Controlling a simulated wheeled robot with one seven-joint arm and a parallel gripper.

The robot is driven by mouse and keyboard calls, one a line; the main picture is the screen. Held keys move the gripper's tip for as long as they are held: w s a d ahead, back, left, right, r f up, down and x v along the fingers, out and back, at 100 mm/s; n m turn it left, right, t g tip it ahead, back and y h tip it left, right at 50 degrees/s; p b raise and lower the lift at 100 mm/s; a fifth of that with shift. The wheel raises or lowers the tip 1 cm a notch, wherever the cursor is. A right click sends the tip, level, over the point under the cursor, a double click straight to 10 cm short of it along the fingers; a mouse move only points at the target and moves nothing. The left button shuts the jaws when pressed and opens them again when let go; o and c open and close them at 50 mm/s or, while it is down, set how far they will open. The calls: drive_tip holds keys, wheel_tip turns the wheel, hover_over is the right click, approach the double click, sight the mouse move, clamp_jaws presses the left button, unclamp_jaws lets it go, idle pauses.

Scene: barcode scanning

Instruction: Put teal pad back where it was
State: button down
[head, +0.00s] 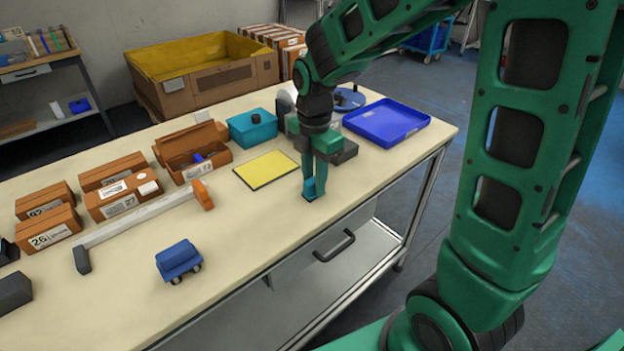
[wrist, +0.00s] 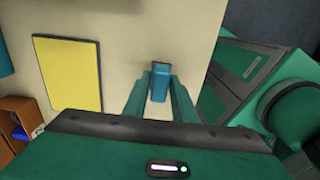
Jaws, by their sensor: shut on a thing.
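My gripper (head: 311,180) points down over the front right of the table and is shut on a small teal-blue block, which I take for the teal pad (head: 309,190). In the wrist view the teal pad (wrist: 160,82) stands between the two green fingers (wrist: 160,92). Its lower end is at or just above the tabletop, close to the front edge; I cannot tell if it touches. The fingers hide part of its sides.
A yellow mat (head: 266,169) lies left of my gripper. Behind are a teal box (head: 243,138) with a dark top piece and a blue tray (head: 378,134). An open brown box (head: 218,160), a grey bar with an orange end (head: 150,210) and a blue toy cart (head: 178,258) lie further left.

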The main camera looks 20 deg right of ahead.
drive_tip(key=c, duration=1.5)
unclamp_jaws()
drive_tip(key=shift+o, duration=0.2)
wheel_tip(320, 180, up, 12)
drive_tip(key=s+d+f+m, duration=0.3)
drive_tip(key=s+d+m, duration=0.5)
drive_tip(key=s+m, duration=0.3)
drive_tip(key=s+d+f+m, duration=0.3)
drive_tip(key=s+d+m, duration=0.6)
drive_tip(key=m, duration=0.8)
drive_tip(key=s, duration=0.3)
drive_tip(key=shift+s+f, duration=0.15)
drive_tip(key=shift+s, duration=0.1)
